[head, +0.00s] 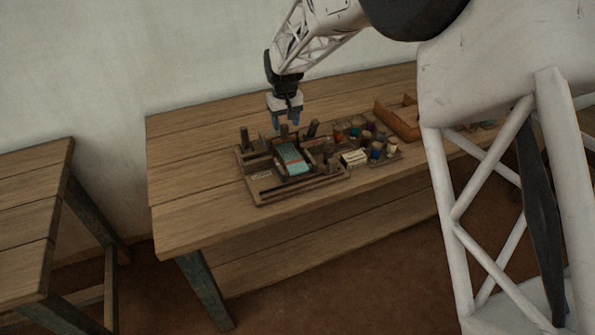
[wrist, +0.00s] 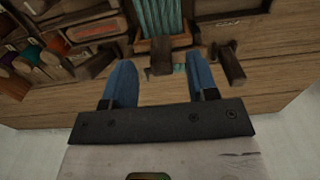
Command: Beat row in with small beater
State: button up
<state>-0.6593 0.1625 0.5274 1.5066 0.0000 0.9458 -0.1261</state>
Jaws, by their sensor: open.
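A small wooden loom (head: 263,188) with a teal woven strip (head: 291,157) sits on the table, and the strip also shows at the top of the wrist view (wrist: 163,18). My gripper (head: 287,122) is above the loom's far side, pointing down. In the wrist view its two blue fingers (wrist: 161,72) are spread apart with nothing clamped. A dark wooden block (wrist: 160,62) shows in the gap between them, beyond the fingertips; I cannot tell if it is the small beater. Another dark wooden post (wrist: 231,66) stands to the right of the fingers.
Spools of coloured thread (head: 375,151) stand right of the loom, with a pale labelled block (head: 354,158) beside it. An orange-brown wooden box (head: 398,122) lies farther right. The left part of the table (head: 195,175) is clear. Another wooden table (head: 30,200) stands at far left.

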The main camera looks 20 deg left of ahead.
jog(key=shift+r, duration=1.4)
jog(key=s+d+r+m, duration=0.2)
jog(key=s+d+r, duration=0.25)
jog(key=d, duration=0.65)
jog(key=s+d+r+m+t, duration=0.1)
jog(key=s+d+r, duration=0.35)
jog(key=d, duration=0.65)
jog(key=s+d+r+m, duration=0.25)
jog(key=d+r, duration=0.35)
jog(key=d, duration=0.6)
jog(key=s+d+f+m, duration=0.1)
jog(key=s+d+m, duration=0.1)
jog(key=s+d, duration=0.7)
jog(key=s+d+f+m+t, duration=0.1)
jog(key=s+d, duration=0.8)
jog(key=s, duration=0.7)
jog(key=shift+s+f+m+t, duration=0.15)
jog(key=shift+s+m+t, duration=0.1)
jog(key=shift+m+t, duration=0.1)
